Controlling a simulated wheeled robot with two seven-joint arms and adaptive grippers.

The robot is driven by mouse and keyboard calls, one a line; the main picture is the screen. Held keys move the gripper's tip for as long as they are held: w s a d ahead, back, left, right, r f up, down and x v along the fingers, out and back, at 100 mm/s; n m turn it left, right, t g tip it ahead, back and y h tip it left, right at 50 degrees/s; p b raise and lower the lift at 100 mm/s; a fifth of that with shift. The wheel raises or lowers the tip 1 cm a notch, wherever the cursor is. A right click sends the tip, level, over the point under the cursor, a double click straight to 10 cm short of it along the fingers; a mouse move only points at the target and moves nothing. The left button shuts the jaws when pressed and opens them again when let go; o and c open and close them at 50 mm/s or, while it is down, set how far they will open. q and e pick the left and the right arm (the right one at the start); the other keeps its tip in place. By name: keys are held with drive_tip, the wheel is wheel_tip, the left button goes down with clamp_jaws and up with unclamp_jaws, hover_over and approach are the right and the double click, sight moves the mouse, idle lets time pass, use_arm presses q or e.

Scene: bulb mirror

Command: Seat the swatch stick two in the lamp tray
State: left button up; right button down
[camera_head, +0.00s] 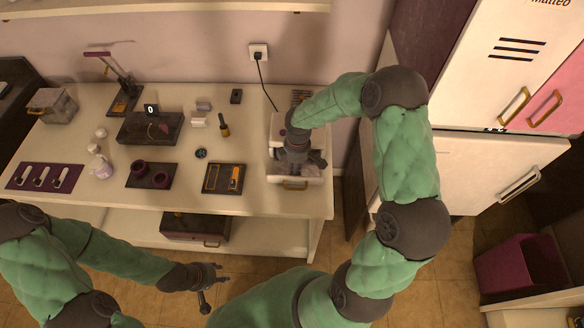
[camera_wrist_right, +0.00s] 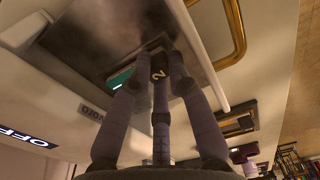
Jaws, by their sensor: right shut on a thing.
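My right gripper (camera_head: 306,164) reaches down over the pale lamp box (camera_head: 281,127) at the right end of the table. In the right wrist view its fingers (camera_wrist_right: 160,62) are shut on a dark stick marked 2 (camera_wrist_right: 158,73), the swatch stick two. The stick's far end is hidden. Below it lies the grey floor of the lamp tray (camera_wrist_right: 100,38), with a gold handle (camera_head: 295,186) at its front. A teal patch (camera_wrist_right: 122,78) shows beside the stick; I cannot tell whether it belongs to it. My left gripper (camera_head: 214,285) is open and empty, below the table front.
A black tray (camera_head: 210,188) with an orange piece (camera_head: 234,178) lies left of the lamp box. An OFF sign (camera_wrist_right: 25,136) shows by the lamp box.

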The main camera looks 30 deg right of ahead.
drive_tip(key=shift+d, duration=0.2)
drive_tip(key=c, duration=1.4)
unclamp_jaws()
drive_tip(key=shift+c, duration=0.2)
drive_tip(key=shift+a, duration=0.1)
drive_tip(key=shift+r, duration=0.1)
wheel_tip(320, 180, up, 12)
drive_tip(key=p, duration=0.3)
drive_tip(key=shift+d, duration=0.25)
drive_tip(key=shift+s, duration=0.1)
